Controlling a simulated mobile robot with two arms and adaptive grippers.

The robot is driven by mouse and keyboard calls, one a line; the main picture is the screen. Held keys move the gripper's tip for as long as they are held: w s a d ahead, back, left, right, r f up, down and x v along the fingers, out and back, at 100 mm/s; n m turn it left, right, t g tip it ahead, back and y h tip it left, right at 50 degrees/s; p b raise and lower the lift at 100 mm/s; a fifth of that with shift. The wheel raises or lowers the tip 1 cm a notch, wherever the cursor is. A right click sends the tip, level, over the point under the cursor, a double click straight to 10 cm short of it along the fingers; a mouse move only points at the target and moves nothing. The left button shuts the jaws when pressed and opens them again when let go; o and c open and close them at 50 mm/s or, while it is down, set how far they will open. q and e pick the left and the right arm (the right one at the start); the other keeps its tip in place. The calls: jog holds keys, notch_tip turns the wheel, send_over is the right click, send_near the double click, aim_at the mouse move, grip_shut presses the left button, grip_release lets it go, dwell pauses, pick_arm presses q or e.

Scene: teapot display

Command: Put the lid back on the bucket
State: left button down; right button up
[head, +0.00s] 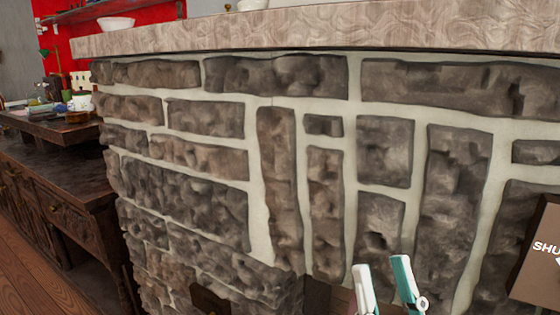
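No bucket and no lid can be made out in the head view. My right gripper (384,277) shows at the bottom edge, right of the middle, as two upright white and teal fingers. The fingers stand apart with nothing seen between their tips, so it is open. The lower part of this gripper is cut off by the frame. It is in front of the stone wall; whether it touches anything cannot be told. My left gripper is not in view.
A stone-faced counter (330,180) with a pale top (330,30) fills most of the view. A dark brown box or board (535,265) with white lettering is at the right edge. A carved wooden cabinet (60,200) stands left. A white bowl (116,23) sits at the back.

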pick_arm(q)
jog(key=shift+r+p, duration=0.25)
jog(key=shift+p, duration=0.05)
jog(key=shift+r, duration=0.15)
pick_arm(e)
jog(key=w, duration=0.1)
jog(key=f+g, duration=0.1)
jog(key=w+f+g+h, duration=0.1)
jog(key=shift+w+a+f, duration=0.15)
jog(key=shift+w+a, duration=0.1)
jog(key=shift+w, duration=0.1)
jog(key=shift+w, duration=0.1)
